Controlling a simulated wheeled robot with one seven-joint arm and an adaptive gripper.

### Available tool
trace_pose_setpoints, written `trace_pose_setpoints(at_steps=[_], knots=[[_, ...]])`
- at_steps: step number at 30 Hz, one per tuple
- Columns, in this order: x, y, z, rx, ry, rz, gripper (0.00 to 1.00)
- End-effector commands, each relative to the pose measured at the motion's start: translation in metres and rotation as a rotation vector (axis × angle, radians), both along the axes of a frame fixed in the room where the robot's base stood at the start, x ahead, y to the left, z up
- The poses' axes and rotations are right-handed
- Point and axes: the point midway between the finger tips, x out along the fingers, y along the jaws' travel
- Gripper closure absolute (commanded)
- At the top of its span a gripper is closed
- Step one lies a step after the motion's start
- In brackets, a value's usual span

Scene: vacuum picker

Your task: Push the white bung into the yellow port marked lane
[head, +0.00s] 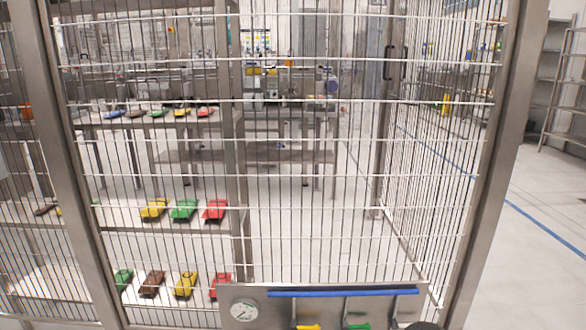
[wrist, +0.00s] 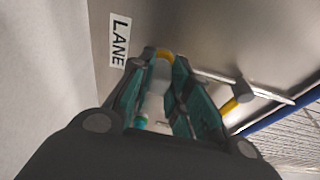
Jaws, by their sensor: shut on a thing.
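In the wrist view, my gripper (wrist: 163,72) has its teal-lined fingers shut on the white bung (wrist: 158,82), which shows as a pale piece between them. The yellow port (wrist: 166,54) shows as a yellow rim just beyond the fingertips, partly hidden by the fingers and bung. The LANE label (wrist: 119,41) is on the panel to the left of it. The bung's front end is at or close to the port; I cannot tell whether it has entered.
A grey panel with a gauge (head: 244,311) and a blue bar (head: 340,292) sits low in the head view. A second yellow fitting (wrist: 236,104) and handle lie right of the fingers. A wire cage fence (head: 310,160) stands behind the panel.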

Motion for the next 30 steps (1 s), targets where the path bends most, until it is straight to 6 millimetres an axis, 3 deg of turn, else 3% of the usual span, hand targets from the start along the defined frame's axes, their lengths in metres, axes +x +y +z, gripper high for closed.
trace_pose_setpoints(at_steps=[8,9,13,30], knots=[[0.003,0.000,0.000,0.000,-0.001,0.000,1.00],[0.004,0.000,0.000,0.000,-0.001,0.000,0.80],[0.004,0.000,0.000,0.000,-0.001,0.000,0.56],[-0.007,0.003,0.001,0.000,0.001,0.000,0.56]])
